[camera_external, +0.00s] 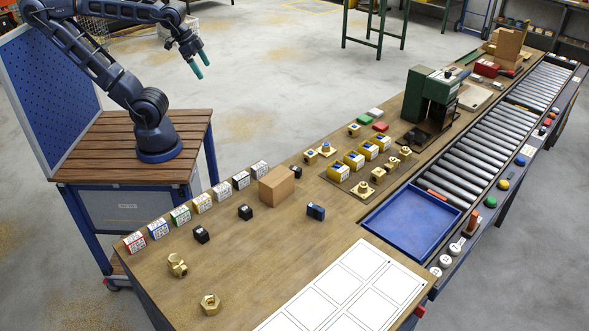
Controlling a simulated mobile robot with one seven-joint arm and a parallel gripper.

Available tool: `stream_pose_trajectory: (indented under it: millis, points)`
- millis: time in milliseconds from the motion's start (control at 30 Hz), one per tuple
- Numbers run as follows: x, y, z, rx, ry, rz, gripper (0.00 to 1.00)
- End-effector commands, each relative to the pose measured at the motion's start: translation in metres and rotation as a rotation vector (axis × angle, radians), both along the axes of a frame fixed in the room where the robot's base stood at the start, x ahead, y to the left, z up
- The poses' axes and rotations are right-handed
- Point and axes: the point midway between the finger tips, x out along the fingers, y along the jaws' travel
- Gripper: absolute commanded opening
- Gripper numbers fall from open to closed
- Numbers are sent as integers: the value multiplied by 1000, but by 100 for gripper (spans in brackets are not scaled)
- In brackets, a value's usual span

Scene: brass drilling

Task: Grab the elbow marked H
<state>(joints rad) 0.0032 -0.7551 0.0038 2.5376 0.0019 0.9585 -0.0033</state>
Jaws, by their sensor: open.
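My gripper (196,64), with teal fingertips, is open and empty, raised at the upper left and well away from the brass parts. A branched brass fitting (177,265) lies on the near left of the wooden bench; I cannot tell whether it is an elbow. No letter H is readable on any part, so I cannot tell which is the marked elbow.
A brass hex piece (210,304) lies near the bench front. Coloured label blocks (181,216) line the left edge beside a cardboard box (276,185). Yellow blocks (354,160) stand on the mat. A green machine (430,97), blue tray (411,222) and roller conveyor (478,150) are to the right.

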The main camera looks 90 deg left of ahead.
Motion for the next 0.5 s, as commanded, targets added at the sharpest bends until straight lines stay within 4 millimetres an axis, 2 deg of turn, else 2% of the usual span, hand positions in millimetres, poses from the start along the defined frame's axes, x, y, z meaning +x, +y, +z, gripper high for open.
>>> stream_pose_trajectory:
  millis: [67,167,500]
  points:
    - [0,0,0,0,0,-1,96]
    - [0,0,0,0,0,-1,78]
    - [3,-3,0,-8,8,-2,78]
